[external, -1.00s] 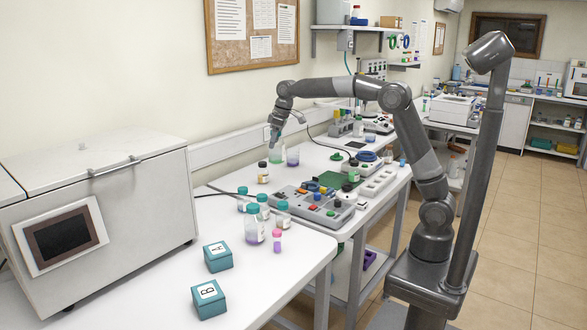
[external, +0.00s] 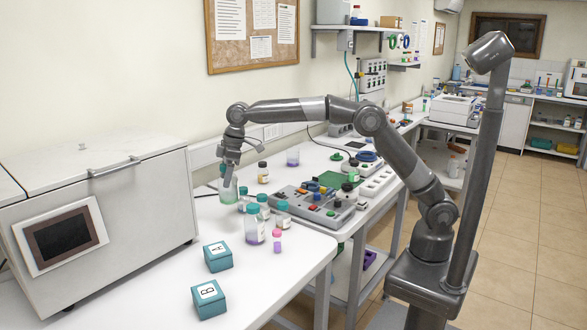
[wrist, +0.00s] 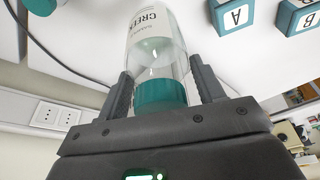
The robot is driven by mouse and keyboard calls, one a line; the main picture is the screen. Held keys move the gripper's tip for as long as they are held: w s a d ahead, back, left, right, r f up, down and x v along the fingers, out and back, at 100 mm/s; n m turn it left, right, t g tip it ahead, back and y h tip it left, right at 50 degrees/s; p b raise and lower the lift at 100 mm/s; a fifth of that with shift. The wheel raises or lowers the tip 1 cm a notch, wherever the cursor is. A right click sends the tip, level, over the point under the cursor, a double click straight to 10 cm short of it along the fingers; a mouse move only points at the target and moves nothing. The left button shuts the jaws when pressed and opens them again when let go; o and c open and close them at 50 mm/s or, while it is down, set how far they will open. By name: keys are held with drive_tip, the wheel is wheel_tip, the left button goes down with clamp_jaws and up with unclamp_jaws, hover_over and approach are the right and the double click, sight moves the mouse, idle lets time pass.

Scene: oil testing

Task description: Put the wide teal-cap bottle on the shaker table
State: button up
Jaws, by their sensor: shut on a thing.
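My gripper (external: 231,163) is shut on the wide teal-cap bottle (external: 229,191), a clear bottle with pale green contents. In the wrist view the bottle (wrist: 157,55) sits between the two fingers, its teal cap (wrist: 160,93) toward the palm and part of its label showing. It is near the left part of the white bench; I cannot tell whether its base touches the surface. Smaller teal-cap bottles (external: 254,225) stand just to the right of it. I cannot tell for sure which device is the shaker table.
Two teal boxes marked A (external: 218,257) and B (external: 209,299) sit at the bench front. A grey button panel (external: 313,206) lies to the right. A large white machine (external: 110,215) stands at left. Bare bench lies left of the boxes.

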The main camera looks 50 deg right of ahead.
sight(236, 176)
wheel_tip(236, 176, down, 13)
drive_tip(key=shift+r, duration=0.15)
idle(0.4)
drive_tip(key=o, duration=1.3)
drive_tip(key=shift+c, duration=0.2)
drive_tip(key=v, duration=1.2)
